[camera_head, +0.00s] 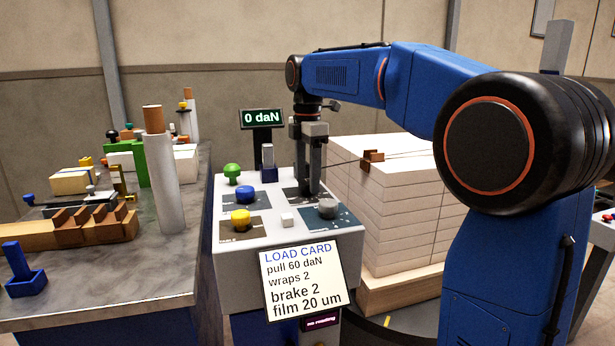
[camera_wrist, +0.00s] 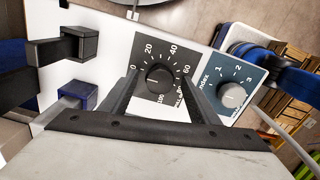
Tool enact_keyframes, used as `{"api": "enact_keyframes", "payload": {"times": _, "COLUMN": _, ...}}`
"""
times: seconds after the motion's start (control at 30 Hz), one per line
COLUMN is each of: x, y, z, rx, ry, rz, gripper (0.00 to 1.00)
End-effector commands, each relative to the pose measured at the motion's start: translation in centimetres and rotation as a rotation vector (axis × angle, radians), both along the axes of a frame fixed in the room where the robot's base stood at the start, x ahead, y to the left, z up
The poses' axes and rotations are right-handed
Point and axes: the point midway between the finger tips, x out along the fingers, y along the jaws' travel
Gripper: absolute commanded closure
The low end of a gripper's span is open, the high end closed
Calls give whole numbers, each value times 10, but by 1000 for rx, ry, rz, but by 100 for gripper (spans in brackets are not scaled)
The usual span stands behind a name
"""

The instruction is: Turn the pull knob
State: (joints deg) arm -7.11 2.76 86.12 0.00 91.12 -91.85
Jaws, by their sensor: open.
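The pull knob (camera_wrist: 160,78) is a dark round knob on a dark plate with a scale from 0 to 100 in the wrist view. My gripper (camera_wrist: 160,82) is open, with one finger on each side of it. I cannot tell whether the fingers touch the knob. In the head view my gripper (camera_head: 308,190) points straight down over the panel (camera_head: 262,243) and hides the knob. The display (camera_head: 262,118) reads 0 daN. The load card (camera_head: 303,283) says pull 60 daN, wraps 2, brake 2, film 20 um.
A grey knob (camera_head: 326,208), a blue knob (camera_head: 245,191), a yellow knob (camera_head: 241,218), a white button (camera_head: 287,219) and a green mushroom button (camera_head: 231,172) surround my gripper. Stacked white reams (camera_head: 395,190) stand close on the right. A cluttered bench (camera_head: 125,265) is on the left.

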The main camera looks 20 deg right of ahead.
Motion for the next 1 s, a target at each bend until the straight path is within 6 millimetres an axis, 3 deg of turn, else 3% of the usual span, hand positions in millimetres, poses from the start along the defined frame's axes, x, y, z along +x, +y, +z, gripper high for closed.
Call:
{"api": "enact_keyframes", "payload": {"times": 0.17, "x": 0, "y": 0, "z": 0, "rx": 0, "ry": 0, "rz": 0, "gripper": 44}}
{"api": "enact_keyframes", "payload": {"times": 0.33, "x": 0, "y": 0, "z": 0, "rx": 0, "ry": 0, "rz": 0, "gripper": 82}}
{"api": "enact_keyframes", "payload": {"times": 0.37, "x": 0, "y": 0, "z": 0, "rx": 0, "ry": 0, "rz": 0, "gripper": 86}}
{"api": "enact_keyframes", "payload": {"times": 0.67, "x": 0, "y": 0, "z": 0, "rx": 0, "ry": 0, "rz": -26, "gripper": 85}}
{"api": "enact_keyframes", "payload": {"times": 1.0, "x": 0, "y": 0, "z": 0, "rx": 0, "ry": 0, "rz": -225, "gripper": 85}}
